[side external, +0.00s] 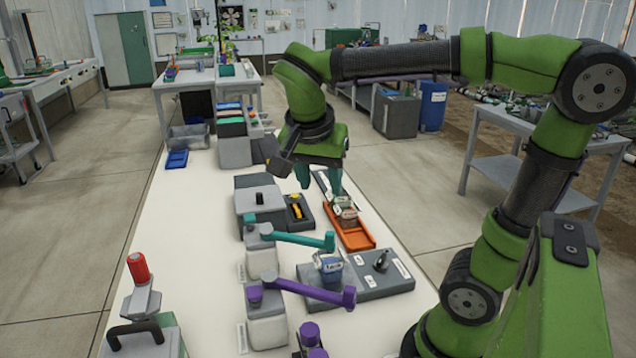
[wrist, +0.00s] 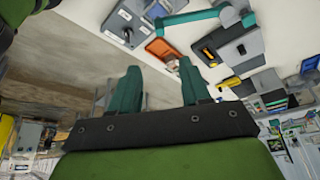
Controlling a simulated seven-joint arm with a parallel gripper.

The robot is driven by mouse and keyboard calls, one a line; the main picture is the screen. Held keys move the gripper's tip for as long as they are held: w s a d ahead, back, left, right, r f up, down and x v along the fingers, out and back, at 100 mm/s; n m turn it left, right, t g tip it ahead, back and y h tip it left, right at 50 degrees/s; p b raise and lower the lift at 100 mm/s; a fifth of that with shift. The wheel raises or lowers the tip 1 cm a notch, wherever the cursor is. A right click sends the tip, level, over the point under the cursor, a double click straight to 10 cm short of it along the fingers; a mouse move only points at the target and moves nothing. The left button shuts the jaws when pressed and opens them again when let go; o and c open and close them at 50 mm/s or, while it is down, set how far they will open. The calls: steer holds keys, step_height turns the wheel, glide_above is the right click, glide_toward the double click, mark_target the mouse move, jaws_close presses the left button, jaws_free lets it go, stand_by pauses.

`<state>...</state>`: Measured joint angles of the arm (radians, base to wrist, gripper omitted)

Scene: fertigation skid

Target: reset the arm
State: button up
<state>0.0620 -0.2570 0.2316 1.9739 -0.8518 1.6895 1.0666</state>
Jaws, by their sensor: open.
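My gripper (side external: 333,176) hangs from my green arm above the far right part of the white table (side external: 195,265). In the wrist view its two teal fingers (wrist: 157,85) are spread apart with nothing held between them. Below it in the side view is an orange tray (side external: 362,238) with small objects (side external: 345,210) in or beside it. The tray also shows in the wrist view (wrist: 160,50), beyond the fingertips. The exact height of the gripper over the table is hard to tell.
A teal-handled valve (side external: 300,238) and a purple-handled valve (side external: 305,290) stand on the table. A grey base (side external: 385,282) holds a blue-and-white item (side external: 329,265). A grey box (side external: 258,205) stands left of the gripper. A red-handled device (side external: 138,268) is at front left.

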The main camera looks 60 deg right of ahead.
steer(key=shift+a+r, duration=0.2)
steer(key=shift+r, duration=0.25)
steer(key=s+a+f+n+t+y, duration=0.3)
steer(key=a+f+n+t+y, duration=0.1)
steer(key=n, duration=0.7)
steer(key=shift+s+a+f+n+t+y, duration=0.25)
steer(key=shift+f+t+y, duration=0.35)
steer(key=shift+t+y, duration=0.55)
